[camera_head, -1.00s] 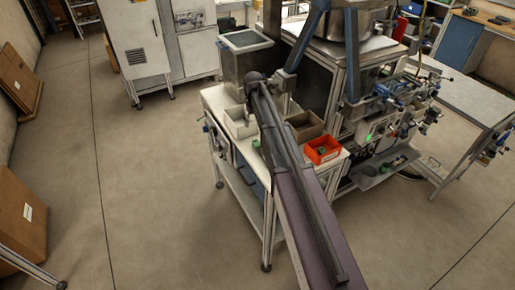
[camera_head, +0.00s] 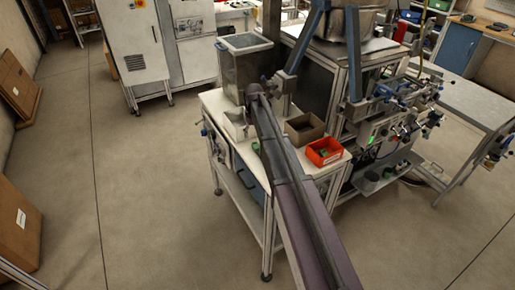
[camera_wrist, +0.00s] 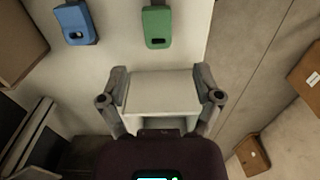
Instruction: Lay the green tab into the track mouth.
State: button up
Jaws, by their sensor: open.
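The green tab (camera_wrist: 157,27) lies flat on the white tabletop, near its edge, at the top middle of the wrist view. It shows as a small green spot left of my arm in the head view (camera_head: 255,146). My gripper (camera_wrist: 161,76) is open and empty. Its two fingers stand on either side of a white block-like fixture (camera_wrist: 160,84) with an opening on its near side; I cannot tell whether they touch it. The green tab is beyond the fingertips. I cannot tell for sure whether the fixture's opening is the track mouth.
A blue tab (camera_wrist: 76,22) lies left of the green one. On the table (camera_head: 214,101) stand a red-orange bin (camera_head: 325,152) with green contents and a brown open box (camera_head: 304,128). A tall clear-sided container (camera_head: 245,66) stands behind. Floor is open to the left.

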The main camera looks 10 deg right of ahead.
aim_at(255, 143)
jog(key=shift+f, duration=0.15)
jog(key=shift+d+f+b, duration=0.1)
jog(key=shift+f+b, duration=2.4)
jog(key=shift+b, duration=0.15)
jog(key=c, duration=0.9)
jog(key=shift+r, duration=0.2)
notch_tip(255, 143, up, 3)
jog(key=p, duration=0.3)
jog(key=shift+f, duration=0.15)
jog(key=s, duration=0.5)
jog(key=s+r+p, duration=0.1)
jog(key=s, duration=0.4)
jog(key=s+r+p, duration=0.1)
jog(key=s, duration=0.3)
jog(key=shift+s, duration=1)
